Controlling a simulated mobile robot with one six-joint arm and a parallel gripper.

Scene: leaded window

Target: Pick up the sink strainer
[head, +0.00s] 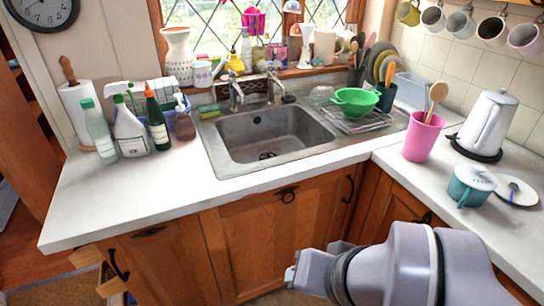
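A small dark round piece (289,98) lies on the sink's back ledge, right of the taps; it may be the sink strainer or a plug, too small to tell. Another dark round piece (267,155) sits at the drain in the bottom of the steel sink (240,140), and I cannot tell whether it is a strainer or the drain fitting. My gripper (292,274) is at the bottom of the head view, in front of the cabinet doors and below the counter edge, well apart from both pieces. Its fingers are barely visible, so its opening is unclear.
Two taps (236,92) rise behind the basin. A green colander (355,102) rests on the drying rack to the right. Bottles (130,130) stand left of the sink. A pink utensil pot (422,137), teal pot (470,185) and kettle (487,125) stand right. The front-left counter is clear.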

